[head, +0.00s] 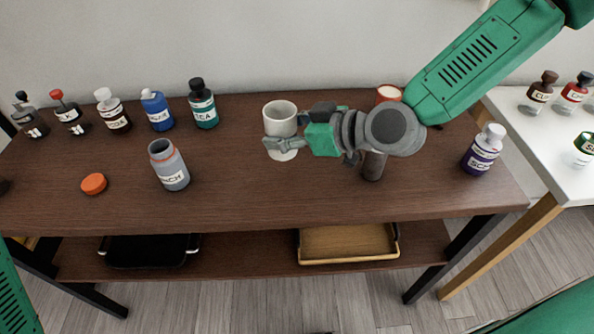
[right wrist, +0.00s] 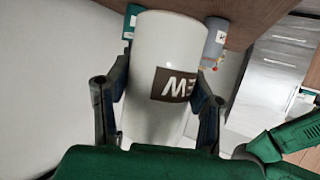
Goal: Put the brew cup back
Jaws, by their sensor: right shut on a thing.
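The brew cup (head: 280,118) is white and stands roughly upright near the back middle of the dark wooden table (head: 255,198). My right gripper (head: 284,133) is shut on it, with a finger on either side. In the right wrist view the cup (right wrist: 172,52) fills the space between the fingers (right wrist: 158,105). Part of its dark label shows there, upside down, with the letters EW. I cannot tell whether its base touches the table. My left gripper is not in view.
An open grey bottle (head: 170,168) and an orange cap (head: 94,183) are left of the cup. Several bottles line the back left. A purple bottle (head: 484,150) stands at right.

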